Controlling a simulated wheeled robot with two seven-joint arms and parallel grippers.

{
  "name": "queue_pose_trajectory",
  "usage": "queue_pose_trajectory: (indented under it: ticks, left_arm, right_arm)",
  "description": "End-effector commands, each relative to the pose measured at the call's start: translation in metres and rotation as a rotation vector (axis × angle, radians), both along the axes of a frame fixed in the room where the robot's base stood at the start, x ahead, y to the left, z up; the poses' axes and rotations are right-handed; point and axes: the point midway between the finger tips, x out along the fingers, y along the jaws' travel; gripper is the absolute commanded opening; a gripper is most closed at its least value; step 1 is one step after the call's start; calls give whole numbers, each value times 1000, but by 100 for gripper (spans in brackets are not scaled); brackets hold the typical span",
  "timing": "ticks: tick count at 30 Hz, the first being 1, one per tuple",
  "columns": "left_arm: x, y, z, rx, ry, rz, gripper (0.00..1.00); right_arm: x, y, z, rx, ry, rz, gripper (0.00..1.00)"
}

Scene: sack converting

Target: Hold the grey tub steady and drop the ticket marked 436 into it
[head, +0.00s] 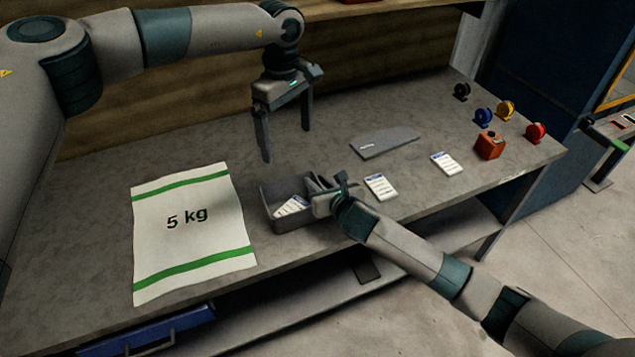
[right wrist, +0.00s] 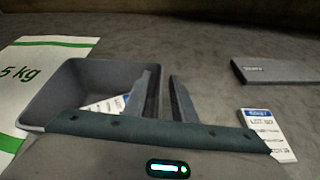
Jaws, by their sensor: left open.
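The grey tub (head: 275,221) stands near the table's front edge, right of the sack; it also shows in the right wrist view (right wrist: 62,85). A white ticket (head: 291,206) with a blue header lies inside it. Two similar tickets lie on the table: one just right of the tub (head: 380,187), one farther right (head: 446,163). I cannot make out 436 on any. My right gripper (head: 314,182) is at the tub's right wall, its fingers (right wrist: 165,78) close together; whether they pinch the wall is unclear. My left gripper (head: 287,145) is open and empty above the table, behind the tub.
A white 5 kg sack (head: 190,240) with green bands lies flat at left. A flat grey slab (head: 385,142) lies behind the tickets. An orange block (head: 489,146) and several coloured spools (head: 484,116) stand at the right end. The table behind the sack is clear.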

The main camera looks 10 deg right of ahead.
Motion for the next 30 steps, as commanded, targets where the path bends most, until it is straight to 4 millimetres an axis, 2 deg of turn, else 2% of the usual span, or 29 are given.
queue_pose_trajectory:
  ticks: [11,17,23,30]
  left_arm:
    - [0,0,0,0,0,0,96]
    - [0,0,0,0,0,0,96]
    - [0,0,0,0,0,0,96]
    - [0,0,0,0,0,0,96]
  right_arm:
    - [-1,-1,1,0,0,0,26]
    - [-11,-5,4,-2,-1,0,26]
    - [-33,-12,15,-1,-2,2,26]
    - [-68,-25,30,0,0,1,26]
